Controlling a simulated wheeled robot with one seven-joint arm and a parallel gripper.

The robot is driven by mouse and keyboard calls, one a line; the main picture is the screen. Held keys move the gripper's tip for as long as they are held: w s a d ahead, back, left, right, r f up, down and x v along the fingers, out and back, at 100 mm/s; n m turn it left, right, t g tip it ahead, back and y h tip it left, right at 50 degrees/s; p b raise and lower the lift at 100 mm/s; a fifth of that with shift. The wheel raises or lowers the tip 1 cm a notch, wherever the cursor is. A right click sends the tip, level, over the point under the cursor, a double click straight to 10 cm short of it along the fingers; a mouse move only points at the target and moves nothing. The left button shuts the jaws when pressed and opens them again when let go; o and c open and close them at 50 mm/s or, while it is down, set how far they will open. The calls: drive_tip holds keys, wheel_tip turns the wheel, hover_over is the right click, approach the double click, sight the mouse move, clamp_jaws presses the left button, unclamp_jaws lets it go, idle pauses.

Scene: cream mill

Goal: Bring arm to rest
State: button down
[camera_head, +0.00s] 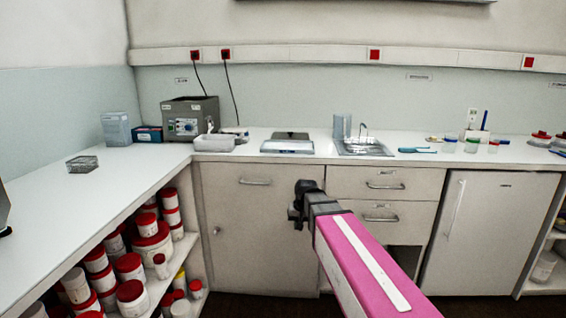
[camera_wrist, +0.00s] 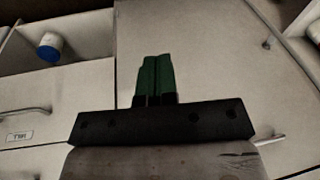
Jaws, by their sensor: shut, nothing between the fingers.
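My arm reaches forward from the lower right in the head view, in front of the cabinets and below the counter top. The jaws of my gripper cannot be made out in that view. In the wrist view my gripper (camera_wrist: 157,62) shows two green fingers side by side, shut with nothing between them. Behind the fingers is a pale cabinet front (camera_wrist: 205,55).
A white counter (camera_head: 88,212) runs along the left and back, with a grey device (camera_head: 188,121), a scale (camera_head: 288,146) and a sink (camera_head: 364,148). Red-lidded jars (camera_head: 150,240) fill the left shelves. A drawer handle (camera_head: 384,186) and fridge (camera_head: 490,235) stand behind my arm.

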drive_tip(key=s+d+f+g+h, duration=0.1)
drive_tip(key=s+d+f+g, duration=0.1)
drive_tip(key=s+d+f, duration=1)
drive_tip(key=s+d, duration=0.1)
drive_tip(key=s, duration=0.2)
drive_tip(key=shift+s+d+f+m+h, duration=0.15)
drive_tip(key=shift+s+f+m+h, duration=0.2)
drive_tip(key=shift+m+h, duration=0.05)
